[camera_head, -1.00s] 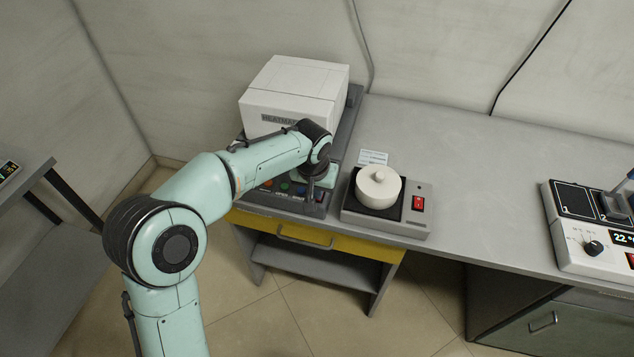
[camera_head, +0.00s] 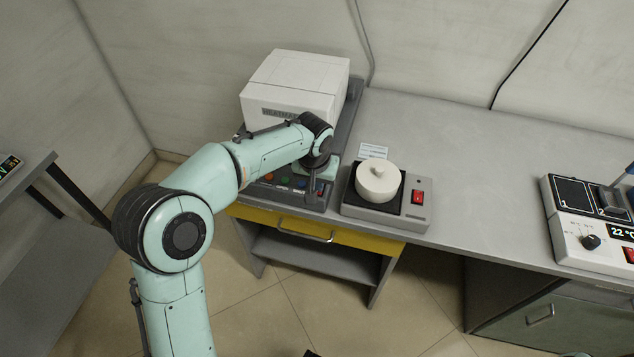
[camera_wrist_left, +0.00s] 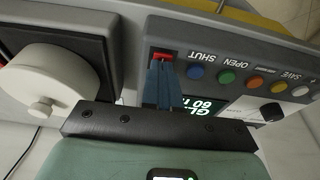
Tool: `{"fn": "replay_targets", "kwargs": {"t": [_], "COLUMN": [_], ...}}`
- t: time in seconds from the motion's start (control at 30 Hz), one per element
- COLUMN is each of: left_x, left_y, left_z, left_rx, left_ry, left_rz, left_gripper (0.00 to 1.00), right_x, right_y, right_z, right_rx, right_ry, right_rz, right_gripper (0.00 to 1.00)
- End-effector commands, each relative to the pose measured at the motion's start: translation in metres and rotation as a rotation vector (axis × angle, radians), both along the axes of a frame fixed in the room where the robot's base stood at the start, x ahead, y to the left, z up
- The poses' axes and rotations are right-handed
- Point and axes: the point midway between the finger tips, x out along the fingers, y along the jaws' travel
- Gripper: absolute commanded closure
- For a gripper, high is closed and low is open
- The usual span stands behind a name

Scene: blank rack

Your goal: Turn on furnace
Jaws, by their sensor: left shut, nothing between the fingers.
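The furnace (camera_head: 296,85) is a white box on a grey base, standing against the back wall. Its front control panel (camera_head: 262,193) carries several coloured buttons, with a blue button (camera_wrist_left: 195,73) and a green button (camera_wrist_left: 227,77) clear in the left wrist view. A red switch (camera_wrist_left: 163,57) sits at the panel's end beside the blue button. My left gripper (camera_head: 312,190) is over this end of the panel. In the left wrist view its closed blue-grey fingers (camera_wrist_left: 162,72) are empty, with tips right at the red switch. I cannot tell whether they touch it. My right gripper is not in view.
A hotplate (camera_head: 417,212) with a red switch and a lidded white pot (camera_head: 377,181) stands close to the right of the panel. The grey bench (camera_head: 480,175) is clear between it and another device (camera_head: 600,255) at the far right. A yellow drawer (camera_head: 350,243) is below.

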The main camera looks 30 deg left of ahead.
Motion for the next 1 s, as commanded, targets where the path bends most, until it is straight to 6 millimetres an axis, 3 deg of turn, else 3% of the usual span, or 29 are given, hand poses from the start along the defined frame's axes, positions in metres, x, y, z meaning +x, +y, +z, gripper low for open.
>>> {"fn": "replay_targets", "kwargs": {"t": [0.47, 0.6, 0.83, 1.0], "left_x": [0.005, 0.005, 0.007, -0.013], "left_y": [0.001, 0.001, 0.008, 0.004], "left_z": [0.002, 0.003, 0.05, 0.081], "left_rx": [0.0, 0.0, 0.0, -0.001], "left_ry": [0.0, 0.0, -0.003, -0.005], "left_rz": [0.001, 0.001, 0.001, 0.0], "left_gripper": [1.0, 1.0, 1.0, 1.0], "right_x": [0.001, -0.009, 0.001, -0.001], "right_y": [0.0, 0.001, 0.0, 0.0], "right_z": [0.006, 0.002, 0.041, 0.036], "right_rx": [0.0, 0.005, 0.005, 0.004], "right_ry": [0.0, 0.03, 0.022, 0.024], "right_rz": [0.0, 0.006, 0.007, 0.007], "right_gripper": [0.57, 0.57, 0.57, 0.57]}}
